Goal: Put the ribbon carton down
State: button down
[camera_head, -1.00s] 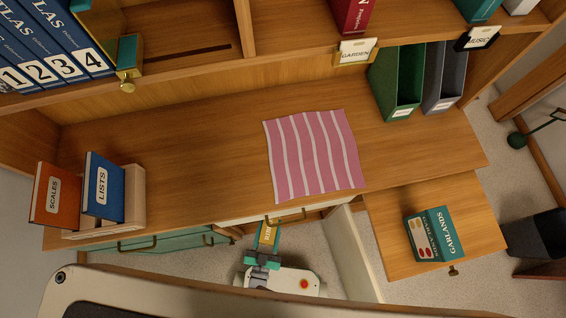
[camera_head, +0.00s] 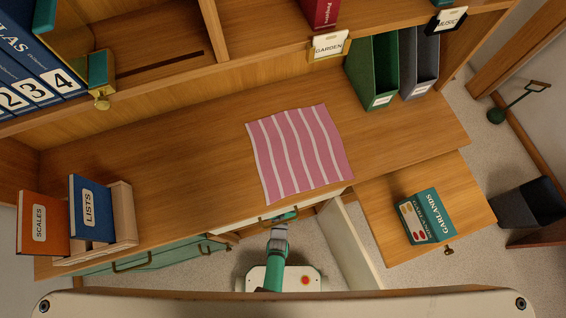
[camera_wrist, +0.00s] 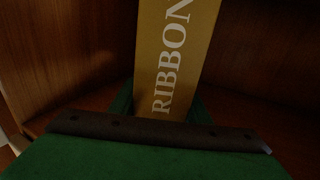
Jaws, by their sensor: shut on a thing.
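The ribbon carton (camera_wrist: 178,50) is a tan-yellow box with white RIBBON lettering in the wrist view. My gripper (camera_wrist: 160,108) has its green fingers on both sides of the carton's near end and is shut on it. Dark wooden panels surround the carton, like the inside of a recess; whether it touches any surface, I cannot tell. In the head view my gripper (camera_head: 281,217) reaches in at the desk's front edge, below the striped cloth. The carton is hidden there, apparently under the desktop.
A pink striped cloth (camera_head: 299,153) lies on the desk (camera_head: 180,165). To the right, an open drawer or shelf (camera_head: 385,225) holds a garlands box (camera_head: 427,216). A teal drawer front (camera_head: 150,258) is at left. Green and grey file holders (camera_head: 372,75) stand at the back right.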

notch_tip(320, 180, down, 4)
jog(key=shift+d+r, duration=0.1)
jog(key=shift+w+f, duration=0.15)
jog(key=shift+f, duration=0.45)
jog(key=c, duration=1)
grip_release()
jog(key=shift+f, duration=0.15)
jog(key=s, duration=0.8)
jog(key=s+a, duration=0.1)
jog(key=s, duration=0.3)
